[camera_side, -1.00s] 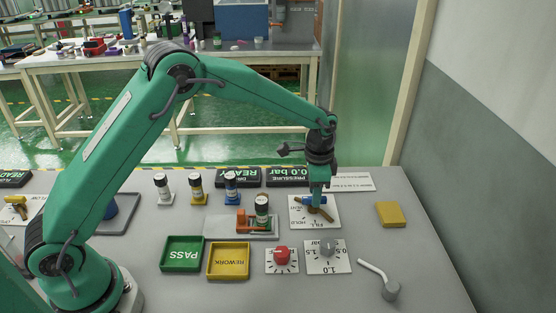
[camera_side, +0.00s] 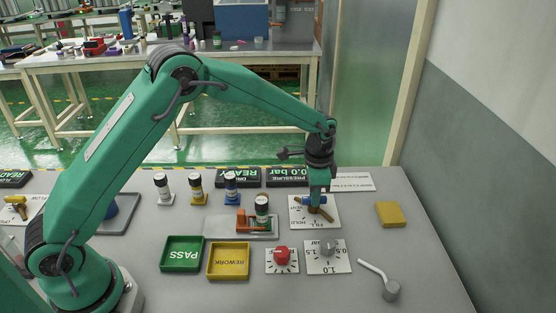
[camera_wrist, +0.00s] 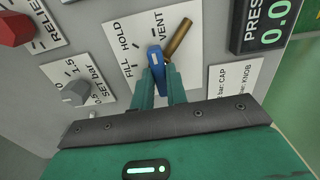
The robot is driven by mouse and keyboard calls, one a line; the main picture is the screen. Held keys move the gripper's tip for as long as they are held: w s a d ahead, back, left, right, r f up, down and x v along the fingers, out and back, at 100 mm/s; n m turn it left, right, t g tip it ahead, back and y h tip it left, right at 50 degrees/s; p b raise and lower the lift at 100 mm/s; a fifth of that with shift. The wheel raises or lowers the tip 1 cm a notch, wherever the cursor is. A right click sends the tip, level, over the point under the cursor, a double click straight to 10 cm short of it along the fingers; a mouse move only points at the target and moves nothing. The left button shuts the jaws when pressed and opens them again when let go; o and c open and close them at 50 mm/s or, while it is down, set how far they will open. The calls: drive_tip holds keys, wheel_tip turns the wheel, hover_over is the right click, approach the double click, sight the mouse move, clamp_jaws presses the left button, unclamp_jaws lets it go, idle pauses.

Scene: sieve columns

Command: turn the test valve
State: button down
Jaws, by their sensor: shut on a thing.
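The test valve has a white plate (camera_wrist: 118,62) marked FILL, HOLD and VENT, a brass bar (camera_wrist: 180,36) and a blue handle (camera_wrist: 155,58). In the wrist view the brass bar slants up to the right, beside the VENT mark. My gripper (camera_wrist: 160,72) is shut on the blue handle. Its fingers hide the lower part of the handle.
The pressure display (camera_side: 288,177) reads 0.0 bar. A red knob (camera_side: 282,257) and a grey set knob (camera_side: 328,247) stand in front of the valve. A holder (camera_side: 245,222) with a dark-capped column is left of it. A yellow block (camera_side: 391,214) lies to the right.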

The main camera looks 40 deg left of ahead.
drive_tip(key=shift+n, duration=0.3)
drive_tip(key=n, duration=0.3)
drive_tip(key=shift+n, duration=0.3)
drive_tip(key=n, duration=0.4)
drive_tip(key=shift+r+n, duration=0.1)
drive_tip(key=shift+n, duration=0.2)
drive_tip(key=n, duration=0.9)
drive_tip(key=c, duration=1.4)
unclamp_jaws()
